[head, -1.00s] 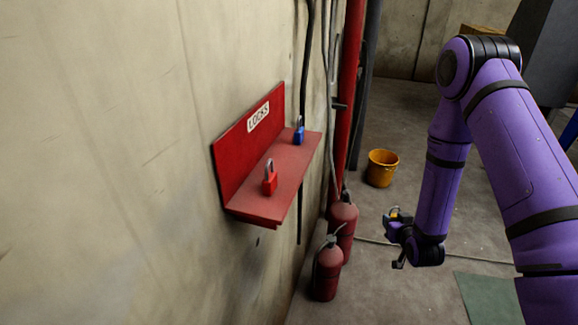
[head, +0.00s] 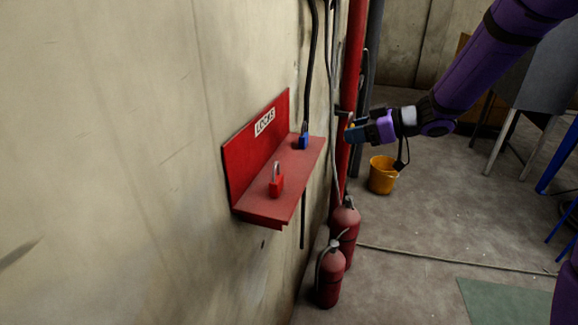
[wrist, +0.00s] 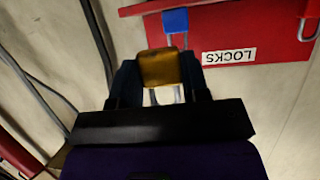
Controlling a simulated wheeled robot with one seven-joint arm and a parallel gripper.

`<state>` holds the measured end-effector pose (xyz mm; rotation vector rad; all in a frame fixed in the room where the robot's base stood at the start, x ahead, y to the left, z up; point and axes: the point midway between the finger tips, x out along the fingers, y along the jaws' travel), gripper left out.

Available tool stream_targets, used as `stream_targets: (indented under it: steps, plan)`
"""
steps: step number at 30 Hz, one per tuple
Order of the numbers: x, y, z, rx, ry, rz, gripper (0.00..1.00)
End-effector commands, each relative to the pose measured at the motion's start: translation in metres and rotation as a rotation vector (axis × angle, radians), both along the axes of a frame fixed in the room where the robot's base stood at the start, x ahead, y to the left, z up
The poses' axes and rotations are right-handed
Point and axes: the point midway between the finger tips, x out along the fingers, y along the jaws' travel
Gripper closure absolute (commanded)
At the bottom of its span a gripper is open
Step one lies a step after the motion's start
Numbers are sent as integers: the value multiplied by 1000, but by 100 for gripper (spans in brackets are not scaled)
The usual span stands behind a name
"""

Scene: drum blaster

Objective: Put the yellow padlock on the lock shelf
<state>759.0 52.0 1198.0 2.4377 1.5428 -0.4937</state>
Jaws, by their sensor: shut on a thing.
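The red lock shelf (head: 302,170) with a "LOCKS" label (head: 265,121) is fixed to the wall. A red padlock (head: 276,184) stands near its front end and a blue padlock (head: 304,141) near its far end. My gripper (head: 352,132) is right of the shelf's far end, apart from it. In the wrist view my gripper (wrist: 160,78) is shut on the yellow padlock (wrist: 159,66), its shackle partly hidden. The blue padlock (wrist: 176,22) and the shelf's back plate (wrist: 270,45) show beyond it. In the head view the yellow padlock is barely visible at the fingertips.
A red pipe (head: 350,75) and dark cables (head: 310,60) run up the wall behind the shelf's far end, close to my gripper. Two fire extinguishers (head: 330,275) stand on the floor below. A yellow bucket (head: 382,175) is behind. The space above the shelf is open.

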Motion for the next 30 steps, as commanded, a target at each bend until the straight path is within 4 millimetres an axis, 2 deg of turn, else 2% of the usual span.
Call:
stream_targets:
  steps: [1, 3, 8, 11, 24, 30]
  plan:
    - [-5, -2, 11, 0, -6, 26, 77]
    - [-11, -4, 21, 0, -3, 58, 77]
    - [-20, 1, 31, 0, 0, 93, 77]
    - [-26, 18, 30, 2, 2, 98, 77]
    - [-55, 112, 21, 2, 0, 97, 77]
    - [-61, 133, 18, 1, 1, 93, 77]
